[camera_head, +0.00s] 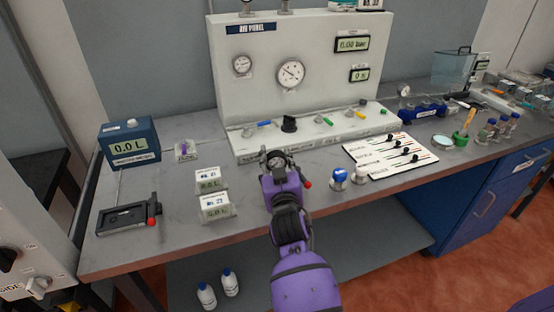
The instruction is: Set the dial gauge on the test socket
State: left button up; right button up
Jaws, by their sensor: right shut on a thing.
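My right gripper (277,168), on its purple arm, is over the front middle of the bench, before the panel. It is shut on a small round dial gauge (277,161), whose pale face points up; the fingers hide much of its body. The white air panel (300,100) stands behind, with two built-in round gauges and a ledge of coloured valve handles. I cannot tell for sure which fitting is the test socket. Another small round gauge or fitting (404,90) shows at the panel's right. My left gripper is not in view.
Two white display boxes (214,206) stand left of my gripper, with a black tray (124,217) and blue meter (129,143) farther left. Blue-and-white pots (339,178) and a white lever board (391,155) are to the right. The bench's front edge (180,263) runs below.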

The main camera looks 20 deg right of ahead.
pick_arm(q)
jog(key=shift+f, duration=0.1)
pick_arm(e)
jog(key=shift+f, duration=0.1)
dwell(0.4)
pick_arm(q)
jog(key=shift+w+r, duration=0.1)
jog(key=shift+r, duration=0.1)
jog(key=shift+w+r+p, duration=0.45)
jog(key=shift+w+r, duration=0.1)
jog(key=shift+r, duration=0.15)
pick_arm(e)
jog(key=shift+r, duration=0.8)
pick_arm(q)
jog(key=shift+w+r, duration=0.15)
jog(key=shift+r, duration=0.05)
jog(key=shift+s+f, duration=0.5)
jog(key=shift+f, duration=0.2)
pick_arm(e)
jog(key=shift+f, duration=0.8)
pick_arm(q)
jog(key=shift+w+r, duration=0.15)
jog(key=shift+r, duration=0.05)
pick_arm(e)
jog(key=shift+r, duration=0.2)
